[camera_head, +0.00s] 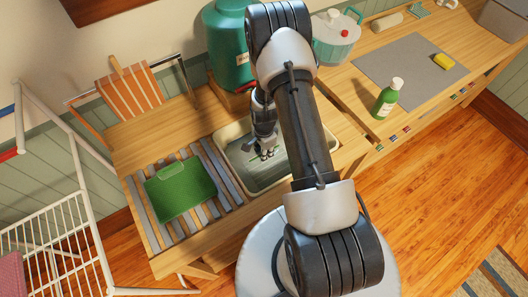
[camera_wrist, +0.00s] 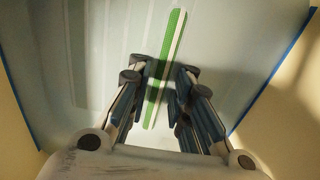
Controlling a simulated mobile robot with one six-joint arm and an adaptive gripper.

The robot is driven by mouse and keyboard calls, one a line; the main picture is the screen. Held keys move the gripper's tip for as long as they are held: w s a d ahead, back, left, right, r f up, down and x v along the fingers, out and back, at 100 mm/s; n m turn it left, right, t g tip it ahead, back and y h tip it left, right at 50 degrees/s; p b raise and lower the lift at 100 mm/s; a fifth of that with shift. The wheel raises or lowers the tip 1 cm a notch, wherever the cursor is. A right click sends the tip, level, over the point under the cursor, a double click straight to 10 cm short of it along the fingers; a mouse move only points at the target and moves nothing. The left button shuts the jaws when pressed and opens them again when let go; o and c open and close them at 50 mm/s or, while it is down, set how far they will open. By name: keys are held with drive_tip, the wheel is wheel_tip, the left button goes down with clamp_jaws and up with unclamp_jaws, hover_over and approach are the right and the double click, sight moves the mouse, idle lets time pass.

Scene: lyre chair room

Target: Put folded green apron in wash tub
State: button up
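The folded green apron (camera_head: 181,190) appears to be the flat green piece with a lighter green band at its top, lying on the slatted rack left of the tub. The pale wash tub (camera_head: 232,132) is set into the counter; its inside and blue rim fill the wrist view (camera_wrist: 230,55). My gripper (camera_head: 267,155) is down inside the tub. In the wrist view my gripper (camera_wrist: 163,88) has its fingers apart, on either side of a narrow green-and-white striped piece (camera_wrist: 176,25) in the tub. Contact with it is unclear.
A striped grey rack (camera_head: 222,178) borders the tub. A large teal container (camera_head: 228,50) stands behind it. A white wire frame (camera_head: 75,215) stands at left.

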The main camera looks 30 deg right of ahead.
drive_tip(key=shift+o, duration=1.4)
drive_tip(key=shift+r, duration=0.1)
drive_tip(key=s+a+r+n+t+p, duration=0.1)
drive_tip(key=a+r+n, duration=0.15)
drive_tip(key=r, duration=0.95)
drive_tip(key=s+a+r+n+p, duration=0.1)
drive_tip(key=a+r+n+p, duration=0.15)
drive_tip(key=r, duration=1.05)
drive_tip(key=s+a+r+n+t+p, duration=0.1)
drive_tip(key=r+n, duration=0.2)
drive_tip(key=r, duration=0.9)
drive_tip(key=s+a+r+n+t, duration=0.1)
drive_tip(key=s+a+r+n, duration=0.2)
drive_tip(key=s+r, duration=0.3)
drive_tip(key=s+a+r+n+t, duration=0.1)
drive_tip(key=s+a+r+n, duration=0.2)
drive_tip(key=s+r+n, duration=0.3)
drive_tip(key=s, duration=0.4)
drive_tip(key=shift+s+a+r+n+t, duration=0.15)
drive_tip(key=shift+s+a+n+t, duration=0.05)
drive_tip(key=shift+s+n+t, duration=0.15)
